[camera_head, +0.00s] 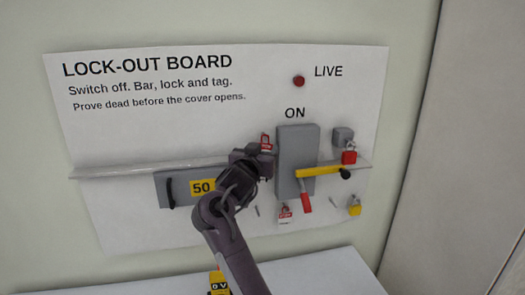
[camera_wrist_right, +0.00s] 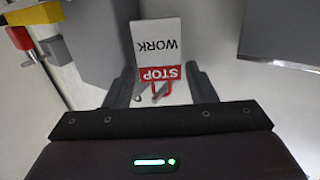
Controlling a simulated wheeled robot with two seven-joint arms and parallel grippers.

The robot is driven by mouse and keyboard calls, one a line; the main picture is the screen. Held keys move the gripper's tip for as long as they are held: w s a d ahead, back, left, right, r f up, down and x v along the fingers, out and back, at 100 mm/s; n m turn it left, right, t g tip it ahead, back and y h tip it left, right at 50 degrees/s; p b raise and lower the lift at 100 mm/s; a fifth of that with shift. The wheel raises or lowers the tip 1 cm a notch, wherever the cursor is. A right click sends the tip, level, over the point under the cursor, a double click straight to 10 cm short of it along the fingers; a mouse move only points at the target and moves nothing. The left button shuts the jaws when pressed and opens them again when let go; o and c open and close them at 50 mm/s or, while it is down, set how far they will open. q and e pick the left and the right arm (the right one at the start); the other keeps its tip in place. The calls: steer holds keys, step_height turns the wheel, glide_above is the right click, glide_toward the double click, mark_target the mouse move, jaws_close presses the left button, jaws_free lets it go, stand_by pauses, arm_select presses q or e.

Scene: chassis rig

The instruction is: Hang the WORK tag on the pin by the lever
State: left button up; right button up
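The WORK tag (camera_wrist_right: 158,48) is upside down in the right wrist view, white with a red STOP band. Its red loop (camera_wrist_right: 160,96) lies between the fingers of my right gripper (camera_wrist_right: 160,80), clear of both. A thin grey piece crosses at the loop; I cannot tell whether the loop is around a pin. In the head view, my right gripper (camera_head: 262,150) is just left of the grey lever housing (camera_head: 299,150), with the tag's red part (camera_head: 266,142) at its tip. The lever has a red handle (camera_head: 306,203). My left gripper is out of view.
A yellow bar (camera_head: 320,170) and red padlock (camera_head: 349,157) are at the housing's right. Another STOP tag (camera_head: 285,212) and a yellow padlock (camera_head: 354,208) hang lower. The cover marked 50 (camera_head: 178,187) is left. A yellow tester (camera_head: 218,280) is below.

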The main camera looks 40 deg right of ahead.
steer(key=shift+o, duration=1.4)
steer(key=b+v, duration=0.3)
steer(key=v, duration=0.5)
steer(key=shift+f, duration=0.1)
